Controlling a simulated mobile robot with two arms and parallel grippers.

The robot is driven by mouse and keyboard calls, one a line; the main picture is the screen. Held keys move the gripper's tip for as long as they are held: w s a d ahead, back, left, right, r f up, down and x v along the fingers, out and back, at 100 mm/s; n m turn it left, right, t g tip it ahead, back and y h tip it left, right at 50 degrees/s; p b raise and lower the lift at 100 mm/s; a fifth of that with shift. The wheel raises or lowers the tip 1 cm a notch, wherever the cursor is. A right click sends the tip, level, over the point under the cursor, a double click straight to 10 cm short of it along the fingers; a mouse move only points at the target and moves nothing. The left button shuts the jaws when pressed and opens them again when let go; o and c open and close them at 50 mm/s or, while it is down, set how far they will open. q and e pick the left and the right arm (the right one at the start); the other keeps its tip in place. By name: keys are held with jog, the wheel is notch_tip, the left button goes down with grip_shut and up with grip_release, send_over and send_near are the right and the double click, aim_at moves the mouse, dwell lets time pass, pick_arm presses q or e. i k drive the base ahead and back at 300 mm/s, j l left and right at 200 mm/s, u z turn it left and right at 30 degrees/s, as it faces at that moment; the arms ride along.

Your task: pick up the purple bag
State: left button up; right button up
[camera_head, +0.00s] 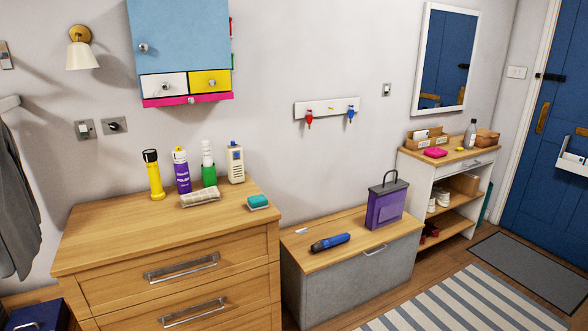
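The purple bag (385,207) stands upright on the wooden top of a low grey bench (340,240), near the bench's right end. It is box-shaped, with a front pocket and a dark arched handle (389,178) standing up from its top. Nothing hides its front. Neither of my grippers shows in the head view.
A blue cylindrical object (330,243) and a small white item (301,231) lie left of the bag. A wooden drawer chest (120,240) with bottles stands left of the bench. A white shelf unit (410,165) stands right. A striped rug (470,310) covers floor in front.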

aim_at(386, 202)
jog(key=i+l, duration=0.15)
jog(key=i, duration=0.25)
jog(key=i+l, duration=0.15)
jog(key=i, duration=0.25)
jog(key=i+l, duration=0.15)
jog(key=i, duration=0.3)
